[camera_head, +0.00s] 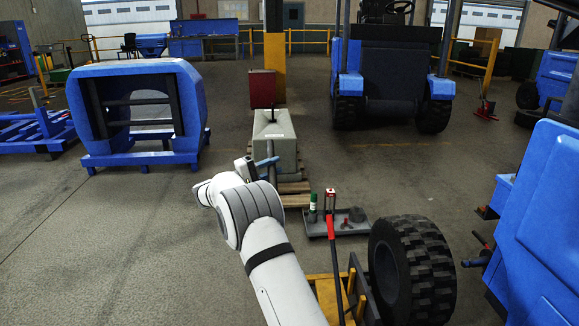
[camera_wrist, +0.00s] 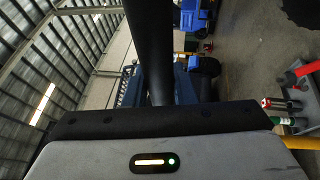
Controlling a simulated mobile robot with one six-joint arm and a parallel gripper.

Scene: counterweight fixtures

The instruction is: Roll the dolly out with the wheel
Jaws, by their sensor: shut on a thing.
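The wheel (camera_head: 411,270), a large black treaded tyre, stands upright at the lower right in the head view. The yellow dolly (camera_head: 326,290) is beside it at the bottom edge, partly cut off. A long dark handle with a red grip (camera_head: 331,229) rises from the dolly. My gripper (camera_head: 258,166) is up and left of the grip, apart from it. It is shut on a dark bar (camera_wrist: 150,50), which rises past the jaws in the wrist view. My wrist hides much of the grasp.
A grey block (camera_head: 275,133) on a pallet stands behind my gripper. A tray (camera_head: 349,224) with green and red cans lies near the wheel. A blue machine (camera_head: 545,220) closes off the right. The floor at left is open, up to a blue frame (camera_head: 190,90).

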